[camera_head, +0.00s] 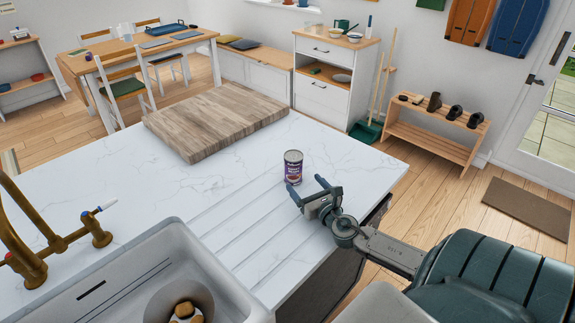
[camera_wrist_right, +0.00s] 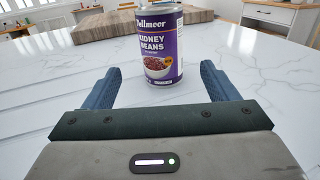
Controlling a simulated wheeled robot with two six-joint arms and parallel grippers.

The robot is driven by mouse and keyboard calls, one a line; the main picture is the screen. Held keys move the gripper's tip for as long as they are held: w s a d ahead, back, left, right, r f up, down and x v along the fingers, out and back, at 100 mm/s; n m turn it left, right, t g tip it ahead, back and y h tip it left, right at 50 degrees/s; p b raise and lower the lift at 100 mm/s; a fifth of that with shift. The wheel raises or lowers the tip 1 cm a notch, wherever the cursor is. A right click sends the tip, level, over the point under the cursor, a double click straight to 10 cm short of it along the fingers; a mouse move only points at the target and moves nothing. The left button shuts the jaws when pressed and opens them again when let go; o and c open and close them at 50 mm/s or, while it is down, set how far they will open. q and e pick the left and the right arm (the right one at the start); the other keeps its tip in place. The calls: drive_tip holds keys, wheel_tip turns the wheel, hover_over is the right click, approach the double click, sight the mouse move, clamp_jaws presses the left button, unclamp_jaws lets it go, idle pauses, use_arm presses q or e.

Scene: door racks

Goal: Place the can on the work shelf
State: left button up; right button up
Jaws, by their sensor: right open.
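A purple can of kidney beans (camera_head: 293,167) stands upright on the white marble counter (camera_head: 352,152). The can also shows in the right wrist view (camera_wrist_right: 158,48), centred just beyond my fingers. My right gripper (camera_head: 308,187) is open, its two blue fingers pointing at the can with a small gap before it; it shows too in the right wrist view (camera_wrist_right: 158,88). My left gripper is not in view.
A thick wooden board (camera_head: 215,120) lies on the counter behind the can. A white sink (camera_head: 150,275) with a brass tap (camera_head: 95,232) is at the lower left. A shoe rack (camera_head: 435,135), broom and doormat (camera_head: 525,210) are beyond the counter. The wooden floor between is open.

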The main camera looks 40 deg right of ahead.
sight(297, 175)
drive_tip(key=shift+w+d+r, duration=0.1)
drive_tip(key=shift+w+r, duration=0.05)
drive_tip(key=shift+w, duration=0.2)
drive_tip(key=p+x, duration=0.1)
drive_tip(key=x, duration=0.3)
drive_tip(key=shift+w, duration=0.3)
drive_tip(key=p+x, duration=0.1)
drive_tip(key=x, duration=0.1)
drive_tip(key=r+p+x, duration=0.1)
drive_tip(key=x, duration=0.1)
drive_tip(key=shift+w+d, duration=0.1)
drive_tip(key=shift+d, duration=0.1)
drive_tip(key=shift+w+d+f, duration=0.1)
drive_tip(key=shift+w, duration=0.35)
drive_tip(key=shift+s, duration=0.1)
drive_tip(key=shift+c, duration=1.3)
drive_tip(key=c, duration=1)
